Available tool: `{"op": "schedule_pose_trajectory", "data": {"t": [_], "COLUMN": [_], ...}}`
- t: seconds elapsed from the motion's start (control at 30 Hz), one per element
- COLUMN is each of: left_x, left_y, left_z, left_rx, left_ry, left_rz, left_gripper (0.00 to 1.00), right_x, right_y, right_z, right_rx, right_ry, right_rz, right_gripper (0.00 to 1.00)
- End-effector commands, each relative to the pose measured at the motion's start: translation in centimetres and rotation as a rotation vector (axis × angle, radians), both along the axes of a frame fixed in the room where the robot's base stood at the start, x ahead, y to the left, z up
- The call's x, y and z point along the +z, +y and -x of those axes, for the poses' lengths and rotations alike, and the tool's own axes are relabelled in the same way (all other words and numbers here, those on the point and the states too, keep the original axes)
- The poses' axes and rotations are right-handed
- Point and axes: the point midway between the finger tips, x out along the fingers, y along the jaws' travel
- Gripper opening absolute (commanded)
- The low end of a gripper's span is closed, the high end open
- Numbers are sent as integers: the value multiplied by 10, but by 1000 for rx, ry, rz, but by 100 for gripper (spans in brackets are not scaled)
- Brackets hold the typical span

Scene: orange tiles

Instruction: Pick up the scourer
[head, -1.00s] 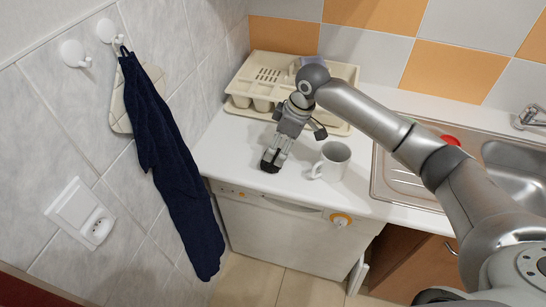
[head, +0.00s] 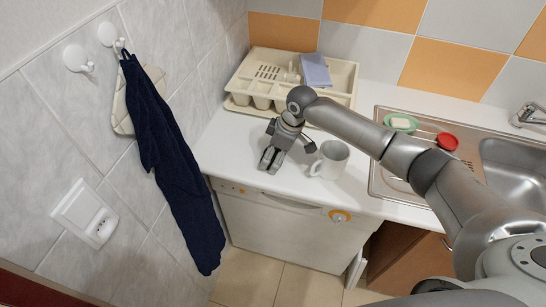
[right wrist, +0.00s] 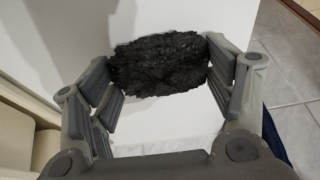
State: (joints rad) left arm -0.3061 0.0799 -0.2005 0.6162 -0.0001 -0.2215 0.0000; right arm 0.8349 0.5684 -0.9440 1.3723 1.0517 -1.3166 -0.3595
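The scourer (right wrist: 160,64) is a dark, rough, almost black pad. In the right wrist view it lies between the two fingers of my right gripper (right wrist: 168,72), close to both fingertips, over the white counter. I see no clear squeeze on it. In the head view my right gripper (head: 274,158) points down at the counter, left of the mug, and hides most or all of the scourer. The fingers stand apart. My left gripper is not in view.
A white mug (head: 331,160) stands close to the right of the gripper. Behind is a cream dish rack (head: 343,84) with a bluish cloth (head: 315,70). A sink (head: 515,165), a green soap dish (head: 401,122) and a red item (head: 447,141) are at right. A navy towel (head: 172,160) hangs left.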

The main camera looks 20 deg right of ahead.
Motion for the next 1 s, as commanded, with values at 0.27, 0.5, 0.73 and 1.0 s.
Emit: {"op": "schedule_pose_trajectory", "data": {"t": [0.27,0.5,0.73,1.0], "left_x": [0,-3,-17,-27], "left_y": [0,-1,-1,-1], "left_z": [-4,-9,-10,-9], "left_rx": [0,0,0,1], "left_ry": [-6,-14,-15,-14], "left_rz": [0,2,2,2], "left_gripper": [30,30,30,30], "right_x": [0,5,33,82], "right_y": [0,0,0,8], "right_z": [0,0,1,42], "right_rx": [0,0,2,4], "right_ry": [1,-1,-2,-6], "right_rz": [-1,-1,-1,-2], "right_gripper": [65,65,65,65]}}
